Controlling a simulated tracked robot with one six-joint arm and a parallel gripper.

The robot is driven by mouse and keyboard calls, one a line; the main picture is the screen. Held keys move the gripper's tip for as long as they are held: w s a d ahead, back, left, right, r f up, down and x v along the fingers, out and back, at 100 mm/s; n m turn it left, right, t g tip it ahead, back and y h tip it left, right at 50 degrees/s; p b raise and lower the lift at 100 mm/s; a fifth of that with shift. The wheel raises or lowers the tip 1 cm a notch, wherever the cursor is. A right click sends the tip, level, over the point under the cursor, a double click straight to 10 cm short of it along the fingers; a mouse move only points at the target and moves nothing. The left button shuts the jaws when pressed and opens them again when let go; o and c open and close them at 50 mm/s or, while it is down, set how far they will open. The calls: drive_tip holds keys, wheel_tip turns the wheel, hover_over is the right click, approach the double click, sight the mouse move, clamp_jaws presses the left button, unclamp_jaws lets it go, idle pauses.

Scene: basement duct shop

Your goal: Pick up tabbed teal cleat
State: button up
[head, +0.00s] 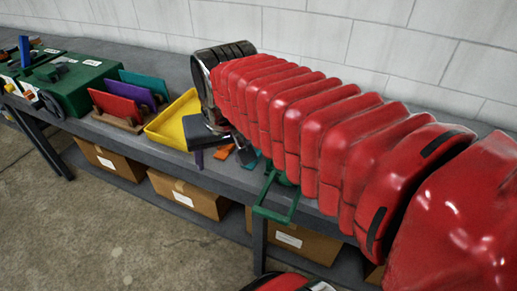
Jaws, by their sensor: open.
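A small teal piece (250,164), which looks like the teal cleat, lies on the grey bench near its front edge, mostly hidden by my red arm and a dark part in front of it. Its tab cannot be made out. My gripper (210,144) is at the dark end of my arm, low over the bench, to the left of the teal piece and apart from it. It is open, and I see nothing held in it. The fingertips are hard to tell from the dark shapes around them.
A yellow tray (160,135) stands to the left, then a rack with red (115,108), purple and teal panels. A green frame (275,212) juts from the bench's front edge. Boxes sit below.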

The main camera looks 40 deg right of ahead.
drive_tip(key=w+d+f+m+g, duration=0.2)
drive_tip(key=w+d+m, duration=0.2)
drive_tip(key=w+d, duration=0.3)
drive_tip(key=w+d+f+m+g, duration=0.2)
drive_tip(key=w+d+m, duration=0.2)
drive_tip(key=d, duration=0.9)
drive_tip(key=w, duration=0.3)
drive_tip(key=shift+w+m, duration=0.15)
drive_tip(key=shift+m, duration=0.25)
hover_over(257, 150)
drive_tip(key=shift+d+f, duration=0.1)
drive_tip(key=shift+f, duration=4.25)
drive_tip(key=shift+f, duration=2.6)
